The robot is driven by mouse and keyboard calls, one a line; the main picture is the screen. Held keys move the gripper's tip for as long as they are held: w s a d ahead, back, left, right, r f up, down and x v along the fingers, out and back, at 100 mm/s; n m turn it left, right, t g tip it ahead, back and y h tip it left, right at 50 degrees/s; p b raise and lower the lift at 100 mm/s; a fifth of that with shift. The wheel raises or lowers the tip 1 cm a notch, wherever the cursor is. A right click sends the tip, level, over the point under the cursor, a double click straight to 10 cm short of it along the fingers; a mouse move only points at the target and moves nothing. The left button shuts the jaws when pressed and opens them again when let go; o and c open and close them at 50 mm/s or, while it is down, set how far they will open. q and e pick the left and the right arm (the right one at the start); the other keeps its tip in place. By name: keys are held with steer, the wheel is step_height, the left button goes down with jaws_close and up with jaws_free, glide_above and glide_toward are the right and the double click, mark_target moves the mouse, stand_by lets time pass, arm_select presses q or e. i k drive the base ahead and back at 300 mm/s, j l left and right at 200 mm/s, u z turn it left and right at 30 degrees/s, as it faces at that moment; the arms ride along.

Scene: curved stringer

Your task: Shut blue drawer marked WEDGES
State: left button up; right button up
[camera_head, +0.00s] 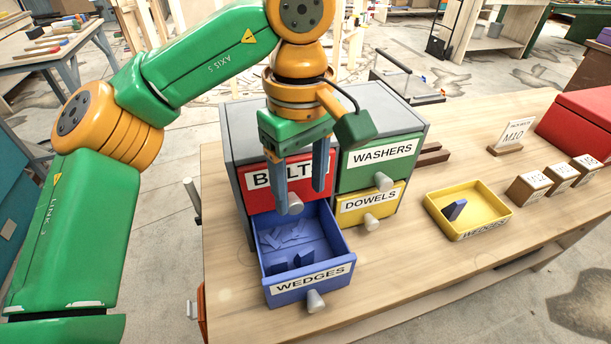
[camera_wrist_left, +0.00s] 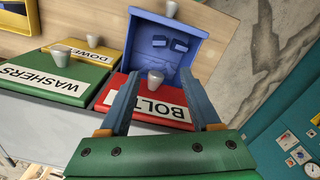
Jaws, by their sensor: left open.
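The blue drawer marked WEDGES (camera_head: 310,284) is pulled out at the lower left of the grey cabinet (camera_head: 229,150). Several blue wedges lie inside it. It also shows in the left wrist view (camera_wrist_left: 192,25). My left gripper (camera_head: 304,205) is open, fingers pointing down, in front of the red BOLTS drawer (camera_head: 263,200) and above the back of the blue drawer. In the left wrist view, the open fingers (camera_wrist_left: 165,95) stand either side of the red drawer's knob (camera_wrist_left: 155,79), with nothing held. Whether they touch anything is unclear. My right gripper is not in view.
The green WASHERS drawer (camera_head: 357,175) and yellow DOWELS drawer (camera_head: 358,206) are shut. A yellow tray (camera_head: 484,226) with a blue wedge stands to the right. Small labelled blocks (camera_head: 528,188) and a red box (camera_head: 580,125) are further right. The table front is mostly clear.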

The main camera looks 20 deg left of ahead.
mark_target(276, 235)
steer(key=k+l, duration=0.2)
steer(key=k, duration=0.3)
steer(key=k+l, duration=0.2)
steer(key=k, duration=0.25)
